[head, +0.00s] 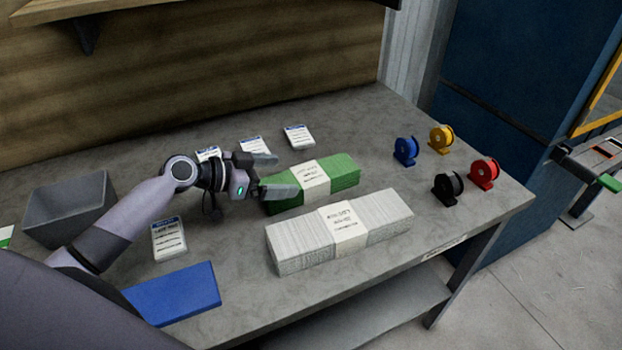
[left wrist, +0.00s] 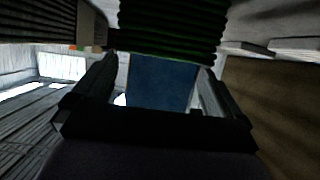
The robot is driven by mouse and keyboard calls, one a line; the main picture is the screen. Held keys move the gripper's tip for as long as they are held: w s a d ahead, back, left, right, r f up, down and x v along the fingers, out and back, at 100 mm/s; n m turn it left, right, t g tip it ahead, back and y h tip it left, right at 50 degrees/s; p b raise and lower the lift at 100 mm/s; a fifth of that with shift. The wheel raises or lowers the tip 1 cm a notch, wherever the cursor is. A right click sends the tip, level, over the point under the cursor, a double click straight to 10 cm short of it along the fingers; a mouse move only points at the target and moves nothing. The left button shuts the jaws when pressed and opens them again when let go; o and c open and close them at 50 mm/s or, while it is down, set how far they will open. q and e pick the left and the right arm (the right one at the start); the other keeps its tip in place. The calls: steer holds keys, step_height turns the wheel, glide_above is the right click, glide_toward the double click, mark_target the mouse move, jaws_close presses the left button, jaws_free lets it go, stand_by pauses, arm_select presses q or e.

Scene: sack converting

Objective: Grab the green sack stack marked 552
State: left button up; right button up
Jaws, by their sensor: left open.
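The green sack stack (head: 344,171) lies on the table with a pale paper band around its middle. The print on the band is too small to read as a number. My left gripper (head: 283,175) is open at the stack's left end, and its nearer finger overlaps the stack in the head view. In the left wrist view the green stack (left wrist: 170,30) fills the top middle, in line with the gap between the fingers (left wrist: 153,82). I cannot tell whether the fingers touch it. My right gripper is not in view.
A grey-white banded stack (head: 385,217) lies close in front of the green one. Several label packs (head: 299,136) lie behind and left. A grey bin (head: 70,209) and blue slab (head: 172,292) are at left. Coloured spools (head: 448,188) stand at right.

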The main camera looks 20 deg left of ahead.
mark_target(304, 175)
arm_select(q)
steer(key=shift+p+x, duration=0.35)
steer(key=shift+x, duration=1.85)
steer(key=c, duration=1.2)
